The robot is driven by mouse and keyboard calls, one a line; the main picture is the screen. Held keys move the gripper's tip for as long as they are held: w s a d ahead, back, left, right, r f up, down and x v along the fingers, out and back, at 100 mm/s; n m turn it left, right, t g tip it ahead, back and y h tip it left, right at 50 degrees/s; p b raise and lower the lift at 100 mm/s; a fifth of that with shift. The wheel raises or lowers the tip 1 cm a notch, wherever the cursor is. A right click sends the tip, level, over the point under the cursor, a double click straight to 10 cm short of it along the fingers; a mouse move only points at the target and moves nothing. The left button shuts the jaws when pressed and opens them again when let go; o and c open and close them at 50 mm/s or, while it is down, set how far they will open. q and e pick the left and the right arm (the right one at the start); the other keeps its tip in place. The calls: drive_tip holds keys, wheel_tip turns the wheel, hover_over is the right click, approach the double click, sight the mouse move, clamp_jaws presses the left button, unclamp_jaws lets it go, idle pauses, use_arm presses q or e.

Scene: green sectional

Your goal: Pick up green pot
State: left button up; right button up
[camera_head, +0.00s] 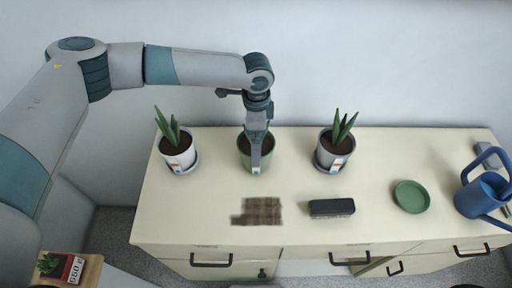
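The green pot (244,160) stands on the cream cabinet top (300,240), toward the back and between two white potted plants. Dark soil shows inside it. My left gripper (256,160) points down at the pot, with a finger in front of its right side. The finger hides part of the pot and soil. The fingers line up in this view, so I cannot tell whether they are open or shut on the rim. My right gripper is not in view.
White potted plants stand left (178,158) and right (334,155) of the green pot. In front lie a brown slatted piece (260,211) and a dark brush-like block (332,208). A green saucer (411,196) and blue watering can (480,195) are at right.

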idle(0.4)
use_arm(q)
drive_tip(key=c, duration=1.9)
drive_tip(key=shift+w+r, duration=0.1)
drive_tip(key=shift+r+b, duration=0.55)
drive_tip(key=shift+r, duration=0.15)
drive_tip(key=r, duration=0.1)
drive_tip(key=d+r+b, duration=0.1)
drive_tip(key=shift+r, duration=0.35)
drive_tip(key=s+d+r+b, duration=0.3)
drive_tip(key=d+r, duration=0.3)
drive_tip(key=d, duration=0.4)
drive_tip(key=shift+d+r+b, duration=0.2)
drive_tip(key=shift+r+b, duration=0.2)
drive_tip(key=shift+b, duration=0.15)
